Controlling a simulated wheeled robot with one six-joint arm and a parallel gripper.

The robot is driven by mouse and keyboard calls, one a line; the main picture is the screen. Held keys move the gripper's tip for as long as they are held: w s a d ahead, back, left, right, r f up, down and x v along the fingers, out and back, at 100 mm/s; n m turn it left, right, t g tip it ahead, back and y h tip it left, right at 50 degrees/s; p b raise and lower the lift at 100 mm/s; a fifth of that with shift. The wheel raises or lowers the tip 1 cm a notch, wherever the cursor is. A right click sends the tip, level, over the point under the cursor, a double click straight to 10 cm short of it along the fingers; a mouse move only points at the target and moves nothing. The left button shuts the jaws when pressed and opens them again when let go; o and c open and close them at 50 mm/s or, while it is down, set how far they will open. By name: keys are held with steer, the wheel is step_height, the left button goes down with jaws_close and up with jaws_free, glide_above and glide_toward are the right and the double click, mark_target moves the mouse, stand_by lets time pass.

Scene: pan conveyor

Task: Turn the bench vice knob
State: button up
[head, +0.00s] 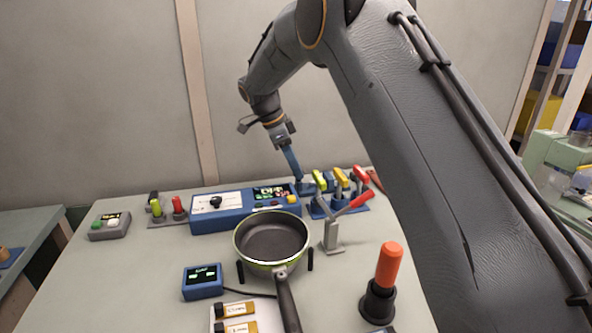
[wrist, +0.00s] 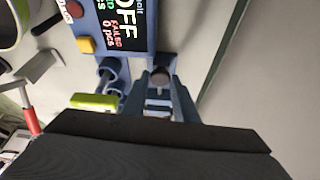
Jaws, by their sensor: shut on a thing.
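My gripper (head: 297,178) reaches down at the back of the bench, just right of the blue control box. In the wrist view its two blue fingers (wrist: 160,88) stand on either side of a dark round knob (wrist: 160,76) and are shut on it. The knob sits in front of a small blue body, the bench vice (wrist: 166,59). In the head view the vice (head: 308,188) is small and partly hidden by the fingers, and the knob cannot be made out. The knob's turn angle cannot be told.
The blue control box (head: 222,221) is close left of my gripper. Several coloured-handle levers, including a yellow one (head: 341,177), stand close right. A pan (head: 271,238) lies in front. An orange-handled tool (head: 389,265) stands front right. Bare bench shows at the left front.

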steer(key=m, duration=0.2)
steer(key=m+g, duration=0.2)
steer(key=m, duration=0.1)
steer(key=shift+w+m+y+b, duration=0.25)
steer(key=shift+m+y+b, duration=0.05)
steer(key=shift+b, duration=0.1)
stand_by(0.3)
steer(key=o, duration=1.1)
steer(key=shift+c, duration=0.2)
steer(key=shift+r, duration=0.1)
steer(key=b+v, duration=0.1)
steer(key=v, duration=0.6)
steer(key=shift+a+r, duration=0.2)
steer(key=shift+r, duration=0.05)
steer(key=shift+w, duration=0.1)
